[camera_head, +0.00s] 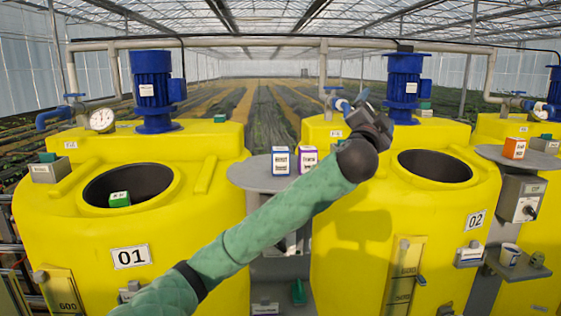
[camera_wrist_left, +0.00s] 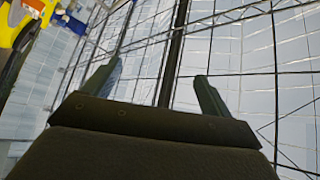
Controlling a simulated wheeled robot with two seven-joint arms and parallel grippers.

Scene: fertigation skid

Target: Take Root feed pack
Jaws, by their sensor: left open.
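Small packs stand in the head view: a blue-and-white one (camera_head: 281,161) and a purple-and-white one (camera_head: 307,159) side by side on a round grey shelf (camera_head: 245,178) between the tanks. An orange-and-white pack (camera_head: 514,148) stands on another grey shelf at the right. A green-and-white pack (camera_head: 120,198) shows in the opening of tank 01. The labels are too small to read, so I cannot tell which is Root feed. My left gripper (camera_head: 352,101) is raised above and right of the shelf packs. Its fingers are apart and empty in the left wrist view (camera_wrist_left: 158,72).
Yellow tank 01 (camera_head: 200,240) and yellow tank 02 (camera_head: 345,255) have open round mouths. Blue motors (camera_head: 152,88) and grey pipes (camera_head: 250,42) rise behind them. A cup-like item (camera_head: 509,255) sits on a low bracket at the right. My left arm crosses before the middle shelf.

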